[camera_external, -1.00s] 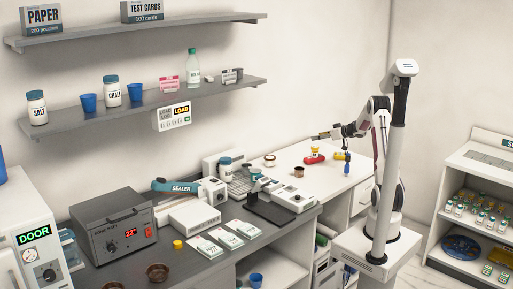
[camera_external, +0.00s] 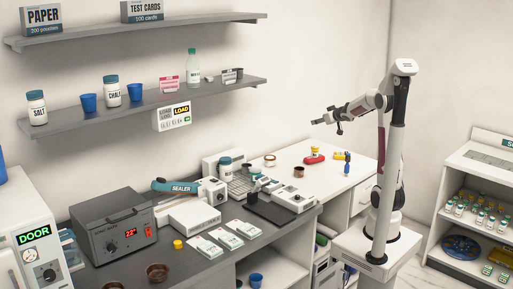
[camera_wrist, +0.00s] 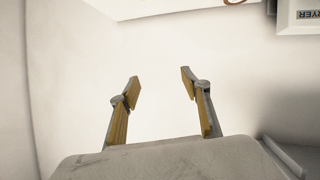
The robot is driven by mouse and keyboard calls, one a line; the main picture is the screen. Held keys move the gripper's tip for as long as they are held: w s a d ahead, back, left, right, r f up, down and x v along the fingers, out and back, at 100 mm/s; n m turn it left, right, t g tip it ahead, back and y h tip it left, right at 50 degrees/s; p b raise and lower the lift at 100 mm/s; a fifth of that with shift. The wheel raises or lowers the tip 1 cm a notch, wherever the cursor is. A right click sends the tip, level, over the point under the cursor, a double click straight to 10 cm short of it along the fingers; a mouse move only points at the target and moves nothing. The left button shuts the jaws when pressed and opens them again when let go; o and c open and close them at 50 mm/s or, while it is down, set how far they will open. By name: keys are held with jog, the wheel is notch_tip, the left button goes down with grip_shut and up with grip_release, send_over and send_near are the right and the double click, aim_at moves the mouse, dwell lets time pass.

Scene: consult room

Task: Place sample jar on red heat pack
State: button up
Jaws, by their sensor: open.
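A small sample jar (camera_external: 315,151), with a yellow top and an orange-red band, stands upright at the red heat pack (camera_external: 313,160) on the white table. It appears to rest on the pack; at this size I cannot see the contact clearly. My gripper (camera_external: 316,122) is well above the jar and apart from it. In the wrist view my gripper (camera_wrist: 160,82) is open, with nothing between its fingers. Neither the jar nor the pack shows in the wrist view.
A brown cup (camera_external: 298,172), a tape ring (camera_external: 269,160) and a blue-and-yellow item (camera_external: 346,165) are nearby on the white table (camera_external: 325,184). A sealer (camera_external: 181,187) and other devices stand left on the grey counter. A wall shelf (camera_external: 160,108) is farther left.

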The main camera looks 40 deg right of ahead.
jog(key=s+a+f+g+y, duration=0.1)
jog(key=s+a+f+g, duration=0.1)
jog(key=s+a, duration=0.6)
jog(key=s+a+f+g+y, duration=0.1)
jog(key=s+a+f+g, duration=0.1)
jog(key=s+a, duration=0.7)
jog(key=s+a+f+n+g+y, duration=0.1)
jog(key=s+a+f, duration=0.3)
jog(key=s, duration=1.3)
jog(key=a+g+y, duration=0.1)
jog(key=a, duration=0.3)
jog(key=shift+s+a+g, duration=0.3)
jog(key=shift+s, duration=0.1)
